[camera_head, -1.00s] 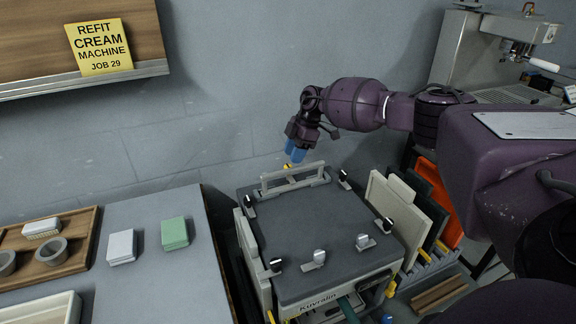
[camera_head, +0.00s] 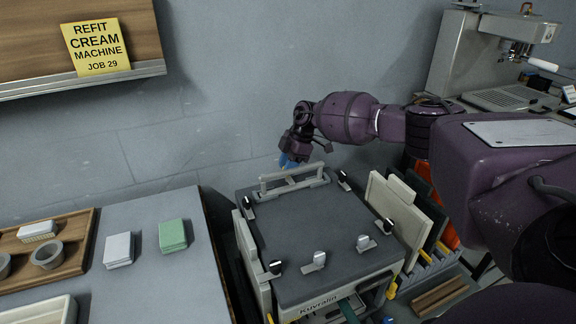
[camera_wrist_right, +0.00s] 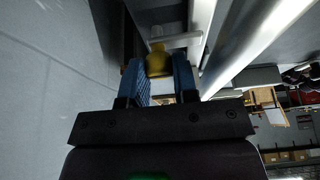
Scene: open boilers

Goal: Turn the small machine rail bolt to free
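The small machine (camera_head: 300,230) is a grey box with a dark top and a "Kuvralin" label on its front. A pale rail (camera_head: 292,180) stands along its back edge. My right gripper (camera_head: 288,161) points down just behind this rail, its blue fingertips partly hidden. In the right wrist view, a yellow knob (camera_wrist_right: 158,60), apparently the rail bolt, sits between the blue fingers (camera_wrist_right: 159,75) near their tips. The fingers are apart, one on each side of it; I cannot tell whether they press on it. My left gripper is not in view.
Several black and silver knobs stand around the machine's top. Upright panels (camera_head: 395,215) stand close on its right. A table (camera_head: 150,275) on the left holds a wooden tray (camera_head: 75,262), a white block (camera_head: 118,250) and a green block (camera_head: 172,235). The wall is close behind.

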